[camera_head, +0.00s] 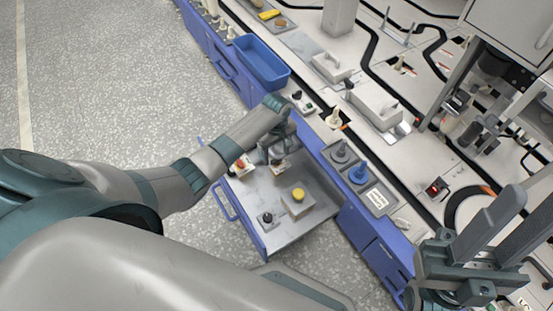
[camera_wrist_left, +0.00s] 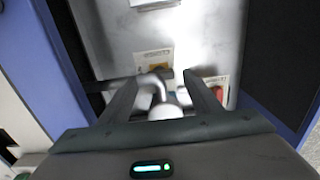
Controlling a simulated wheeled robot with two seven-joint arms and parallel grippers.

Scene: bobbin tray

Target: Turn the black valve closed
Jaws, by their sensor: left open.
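A dark grey-black valve (camera_head: 341,152) sits on a grey plate on the counter, beside a blue valve (camera_head: 359,173). A small black knob (camera_head: 267,217) also stands in the open drawer; I cannot tell which of them is the black valve. My left gripper (camera_head: 278,154) is over the far end of the drawer, apart from both. In the left wrist view its fingers (camera_wrist_left: 163,103) are open, with a pale curved fitting (camera_wrist_left: 160,88) showing between them; contact is unclear. My right gripper (camera_head: 500,232) is at the lower right, fingers apart and empty.
The drawer (camera_head: 292,229) is pulled out and also holds a yellow knob (camera_head: 298,194) and a red knob (camera_head: 240,163). A blue bin (camera_head: 262,63) stands on the counter. The floor to the left is clear.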

